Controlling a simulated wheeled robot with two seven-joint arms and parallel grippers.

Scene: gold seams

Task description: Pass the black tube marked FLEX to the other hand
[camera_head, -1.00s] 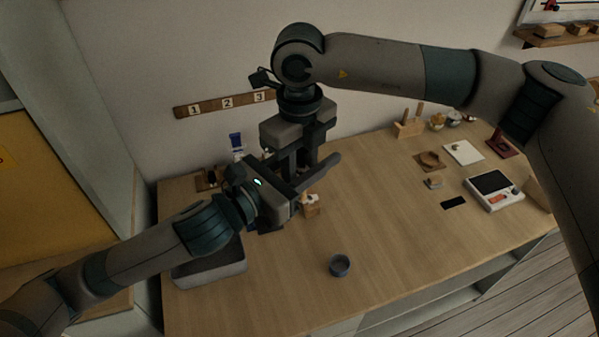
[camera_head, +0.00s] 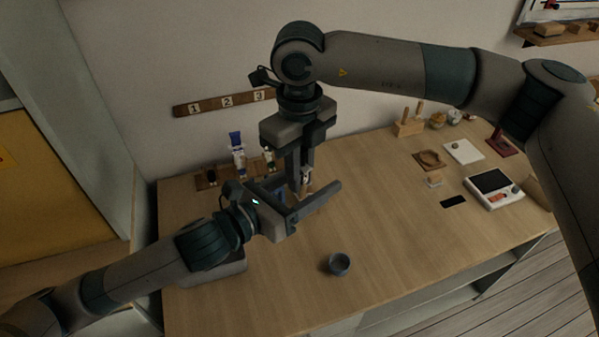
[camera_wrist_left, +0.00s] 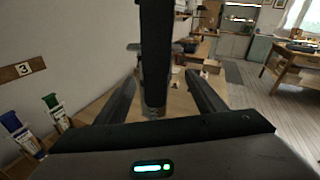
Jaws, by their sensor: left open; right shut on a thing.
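My right gripper (camera_head: 304,188) points down over the back left of the table, shut on a narrow thing that its fingers mostly hide. This fits the black tube, but its FLEX mark cannot be read. My left gripper (camera_head: 315,194) is open just below and beside the right fingertips. In the left wrist view, the spread left fingers (camera_wrist_left: 160,80) stand on either side of a dark upright shape, the right gripper's finger or the held tube. I cannot tell whether they touch it.
A blue-capped tube (camera_head: 236,142) and a green-capped tube (camera_head: 268,156) stand by the wall under a numbered strip (camera_head: 228,103). A grey tray (camera_head: 225,272) lies under my left arm. A small dark cup (camera_head: 340,264) stands in front. The table's middle is clear.

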